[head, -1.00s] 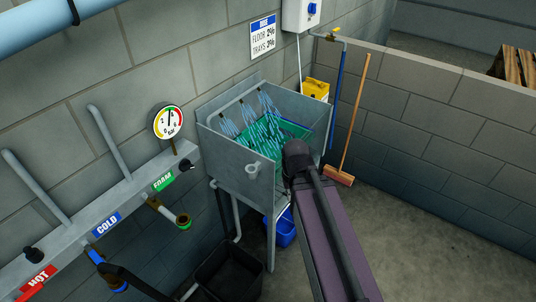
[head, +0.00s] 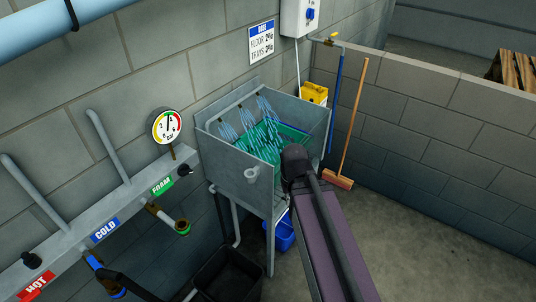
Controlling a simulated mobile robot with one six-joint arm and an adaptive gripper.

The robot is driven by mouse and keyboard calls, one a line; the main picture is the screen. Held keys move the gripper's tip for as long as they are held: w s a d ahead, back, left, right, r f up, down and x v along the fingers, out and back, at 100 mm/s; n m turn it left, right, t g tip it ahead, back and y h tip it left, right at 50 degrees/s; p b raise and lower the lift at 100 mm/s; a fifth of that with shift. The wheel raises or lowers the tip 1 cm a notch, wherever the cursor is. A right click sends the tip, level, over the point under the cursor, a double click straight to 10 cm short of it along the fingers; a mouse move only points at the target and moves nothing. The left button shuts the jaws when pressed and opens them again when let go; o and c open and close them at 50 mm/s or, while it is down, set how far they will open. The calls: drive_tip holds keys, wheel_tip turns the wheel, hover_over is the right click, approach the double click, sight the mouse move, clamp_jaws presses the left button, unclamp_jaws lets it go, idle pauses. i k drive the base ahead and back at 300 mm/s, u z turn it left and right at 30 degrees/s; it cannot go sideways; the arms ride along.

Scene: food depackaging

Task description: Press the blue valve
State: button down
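A white box (head: 299,18) is mounted on the wall at the top of the head view and carries a blue knob (head: 310,14) on its front. The knob is the clearest blue control in view; I cannot tell for sure that it is the valve. Blue fittings (head: 94,262) also show below the blue COLD label (head: 105,229) at the lower left. My arm rises from the bottom centre, in front of the sink's right part. My gripper is not in view, so its state and its distance from the knob are hidden.
A metal sink (head: 225,165) with light blue streaks over a green tray stands mid-view. A pipe manifold (head: 75,237) with a gauge (head: 166,126) lines the left wall. A broom (head: 352,130), a yellow container (head: 314,93) and a black bin (head: 228,275) stand nearby. Floor at right is clear.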

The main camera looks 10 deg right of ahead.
sight(95, 264)
drive_tip(key=u, duration=0.4)
drive_tip(key=k, duration=0.7)
drive_tip(key=u, duration=0.95)
drive_tip(key=k, duration=0.75)
drive_tip(key=u, duration=0.2)
drive_tip(key=i, duration=1.05)
drive_tip(key=z, duration=0.05)
